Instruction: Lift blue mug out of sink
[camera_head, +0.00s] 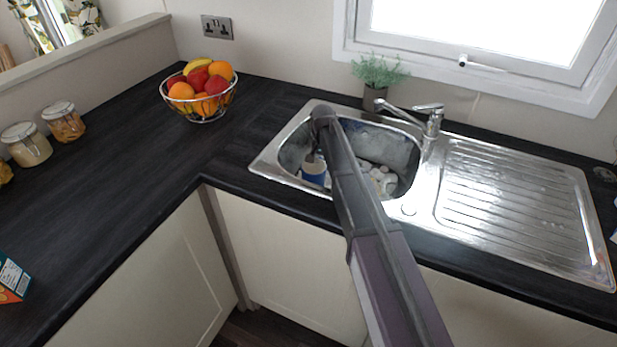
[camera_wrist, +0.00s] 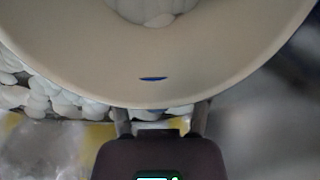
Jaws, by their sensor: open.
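The blue mug (camera_head: 314,176) sits in the left part of the metal sink bowl (camera_head: 398,150), its pale rim upwards. In the wrist view the mug's cream inside and rim (camera_wrist: 150,90) fill the upper picture, very close, with a small blue mark inside. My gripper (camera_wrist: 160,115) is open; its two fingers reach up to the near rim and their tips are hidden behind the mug. I cannot tell whether they touch it. In the head view my gripper (camera_head: 313,156) is at the mug's top, partly hidden by my arm.
White rounded pieces (camera_head: 378,177) lie in the sink beside the mug; they also show in the wrist view (camera_wrist: 35,100). A tap (camera_head: 430,120) stands at the sink's back right. The ribbed drainer (camera_head: 515,195) is clear. A fruit bowl (camera_head: 200,92) stands on the left counter.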

